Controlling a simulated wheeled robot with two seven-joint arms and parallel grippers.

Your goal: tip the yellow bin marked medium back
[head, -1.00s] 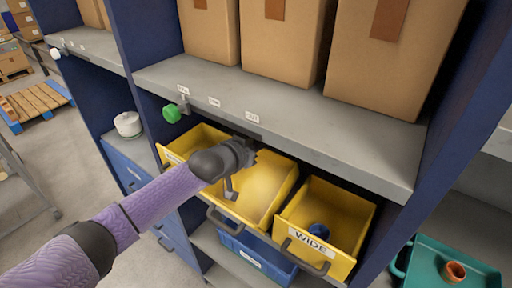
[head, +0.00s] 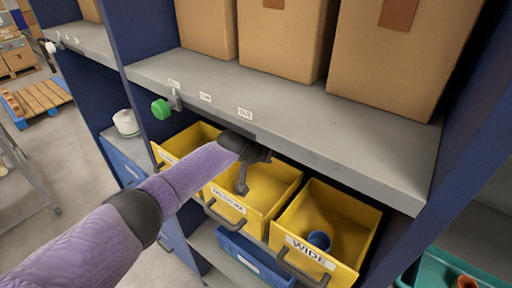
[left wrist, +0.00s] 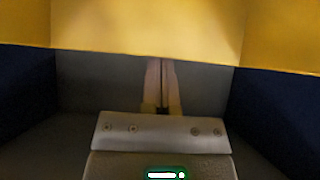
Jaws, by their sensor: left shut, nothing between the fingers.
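The yellow bin marked medium (head: 275,187) is the middle one of three yellow bins under the grey shelf. Its label is small and blurred, and a dark handle shows low on its front. The bin leans out with its open top towards me, and its inside looks empty. My left gripper (head: 241,187) points down at the bin's near side, shut and empty. Whether it touches the bin I cannot tell. In the left wrist view the closed fingers (left wrist: 161,88) show below a yellow surface (left wrist: 150,25). My right gripper is not in view.
The yellow bin marked wide (head: 345,225) stands to the right with a blue ring-shaped part (head: 319,240) inside. Another yellow bin (head: 190,140) is at the left. A blue bin (head: 250,258) sits below. The grey shelf (head: 290,110) with cardboard boxes hangs close above my arm.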

